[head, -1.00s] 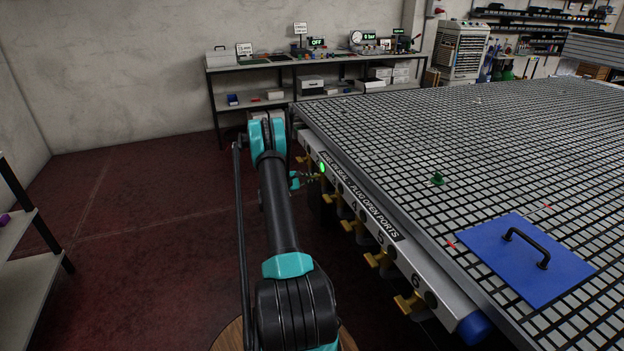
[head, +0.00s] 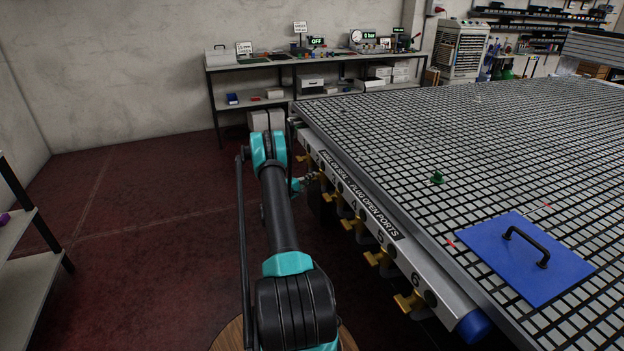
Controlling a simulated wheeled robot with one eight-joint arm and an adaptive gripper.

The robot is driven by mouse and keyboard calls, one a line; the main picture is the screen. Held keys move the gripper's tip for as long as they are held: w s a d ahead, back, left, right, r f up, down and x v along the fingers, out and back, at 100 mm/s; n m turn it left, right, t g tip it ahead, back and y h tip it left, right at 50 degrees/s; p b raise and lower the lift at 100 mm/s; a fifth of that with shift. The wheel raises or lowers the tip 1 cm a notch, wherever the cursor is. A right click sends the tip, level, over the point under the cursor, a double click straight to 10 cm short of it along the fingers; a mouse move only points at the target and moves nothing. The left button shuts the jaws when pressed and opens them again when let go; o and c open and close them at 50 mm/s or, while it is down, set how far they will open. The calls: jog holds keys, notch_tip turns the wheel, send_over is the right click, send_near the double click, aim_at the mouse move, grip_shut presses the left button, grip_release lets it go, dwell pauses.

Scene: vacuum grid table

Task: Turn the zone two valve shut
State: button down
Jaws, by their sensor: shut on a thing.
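A row of brass valves runs along the near-left rail of the grid table (head: 520,130). My gripper (head: 313,176) is small in the head view, at the second valve from the far end. It is shut on the zone two valve, whose handle is mostly hidden by the fingers, so its exact angle cannot be read. The zone one valve (head: 303,158) is just beyond it, and the zone three valve (head: 326,198) is just nearer. No green light shows on the rail by zone two.
More brass valves, including the zone six valve (head: 408,301), line the rail towards me. A blue plate with a handle (head: 505,272) and a green piece (head: 438,177) lie on the grid. The floor left of my arm is clear.

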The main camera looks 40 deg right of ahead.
dwell(0.5)
jog(key=c, duration=1.6)
grip_release()
jog(key=shift+a, duration=0.1)
jog(key=s+a, duration=0.2)
jog(key=a, duration=0.9)
jog(key=shift+a, duration=0.35)
jog(key=shift+f, duration=0.1)
